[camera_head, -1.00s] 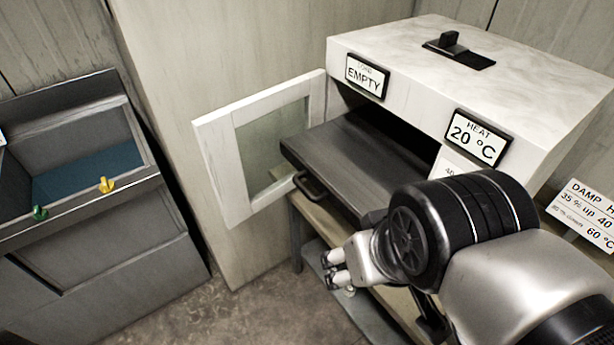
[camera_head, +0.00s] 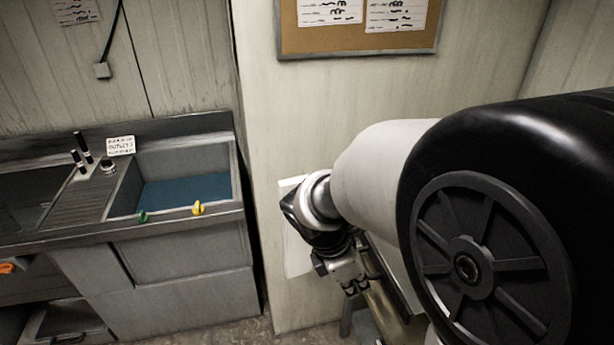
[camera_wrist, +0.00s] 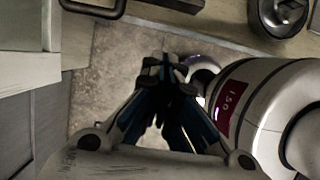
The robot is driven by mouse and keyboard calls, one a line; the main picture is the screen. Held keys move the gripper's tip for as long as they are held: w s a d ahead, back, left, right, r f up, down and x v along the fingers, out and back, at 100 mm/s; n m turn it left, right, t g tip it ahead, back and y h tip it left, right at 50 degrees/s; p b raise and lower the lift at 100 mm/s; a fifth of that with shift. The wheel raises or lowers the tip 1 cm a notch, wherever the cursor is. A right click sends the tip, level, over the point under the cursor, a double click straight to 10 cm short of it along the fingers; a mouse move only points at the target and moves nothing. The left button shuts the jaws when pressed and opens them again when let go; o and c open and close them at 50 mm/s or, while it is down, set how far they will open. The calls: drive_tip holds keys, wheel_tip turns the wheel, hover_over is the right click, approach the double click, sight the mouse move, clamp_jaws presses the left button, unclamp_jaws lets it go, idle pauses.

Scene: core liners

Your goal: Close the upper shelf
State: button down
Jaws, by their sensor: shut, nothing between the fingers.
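The upper shelf is mostly hidden behind my arm in the head view. A dark looped handle (camera_wrist: 98,8) shows at the top left of the wrist view, likely the shelf's handle. My gripper (camera_head: 355,288) points down in front of the white cabinet door (camera_head: 293,230), low in the head view. In the wrist view my gripper (camera_wrist: 165,64) is shut and empty, with floor below it. The fingertips are apart from the handle, which is above and left of them in that picture.
A sink unit (camera_head: 180,240) with green and yellow taps stands at the left. A notice board (camera_head: 360,45) hangs on the wall behind. In the wrist view, pale door framing (camera_wrist: 25,25) is at the left and my arm fills the right.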

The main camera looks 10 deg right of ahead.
drive_tip(key=d+f+b, duration=0.3)
drive_tip(key=d+f, duration=0.4)
drive_tip(key=f, duration=0.2)
drive_tip(key=shift+d+f+b, duration=0.15)
drive_tip(key=shift+d+b, duration=0.2)
drive_tip(key=shift+w, duration=0.1)
drive_tip(key=d+p, duration=0.2)
drive_tip(key=d, duration=0.3)
drive_tip(key=d+p, duration=0.2)
drive_tip(key=d, duration=0.4)
drive_tip(key=d+p, duration=0.2)
drive_tip(key=d, duration=0.3)
drive_tip(key=shift+w+d, duration=0.25)
drive_tip(key=shift+d, duration=0.15)
